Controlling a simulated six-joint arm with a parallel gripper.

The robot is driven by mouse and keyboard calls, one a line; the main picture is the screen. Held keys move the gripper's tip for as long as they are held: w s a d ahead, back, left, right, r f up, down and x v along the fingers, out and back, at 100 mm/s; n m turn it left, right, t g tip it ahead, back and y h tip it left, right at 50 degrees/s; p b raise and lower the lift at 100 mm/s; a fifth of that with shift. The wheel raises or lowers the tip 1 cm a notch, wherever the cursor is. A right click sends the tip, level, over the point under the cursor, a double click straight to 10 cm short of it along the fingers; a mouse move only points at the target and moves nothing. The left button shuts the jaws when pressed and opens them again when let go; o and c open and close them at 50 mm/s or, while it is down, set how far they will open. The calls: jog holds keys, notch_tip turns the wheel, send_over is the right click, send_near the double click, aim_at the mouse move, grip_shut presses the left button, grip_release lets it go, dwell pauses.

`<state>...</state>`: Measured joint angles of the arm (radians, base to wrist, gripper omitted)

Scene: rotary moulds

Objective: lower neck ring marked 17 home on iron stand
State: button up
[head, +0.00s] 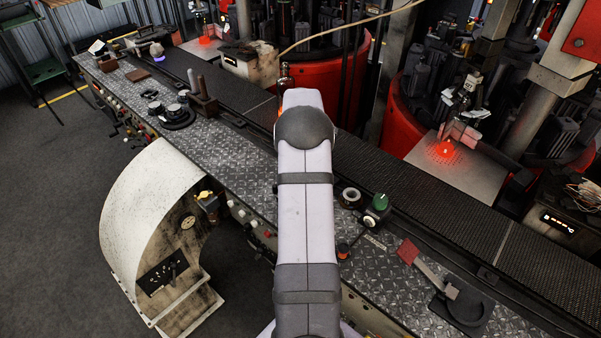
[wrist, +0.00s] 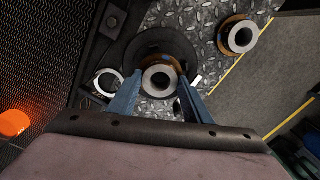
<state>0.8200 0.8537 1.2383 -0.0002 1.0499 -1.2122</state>
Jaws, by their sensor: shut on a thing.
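My gripper (wrist: 158,88) is shut on a grey-topped ring with a brass-coloured edge, the neck ring (wrist: 149,88), in the wrist view. One blue finger stands on each side of it. No number can be read on it. A dark round iron stand (wrist: 140,48) shows behind and beyond the ring, which overlaps its near part. I cannot tell whether the ring touches the stand or hangs above it. In the head view my own arm hides the gripper, the held ring and the stand.
Another brass-edged ring (wrist: 251,38) lies on the tread plate to the right. A pale-rimmed ring (wrist: 98,83) is close left of the left finger. A green-knobbed box (head: 377,207) and a dark round holder (head: 467,309) stand on the bench (head: 245,180). A conveyor (head: 440,190) runs behind.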

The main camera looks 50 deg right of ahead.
jog(key=shift+f+b, duration=0.3)
jog(key=shift+f, duration=0.75)
dwell(2.0)
jog(key=o, duration=1.4)
jog(key=shift+r, duration=0.1)
jog(key=shift+r+b, duration=1.3)
jog(key=shift+r, duration=2.35)
jog(key=shift+r, duration=0.15)
notch_tip(320, 180, up, 7)
jog(key=p, duration=0.7)
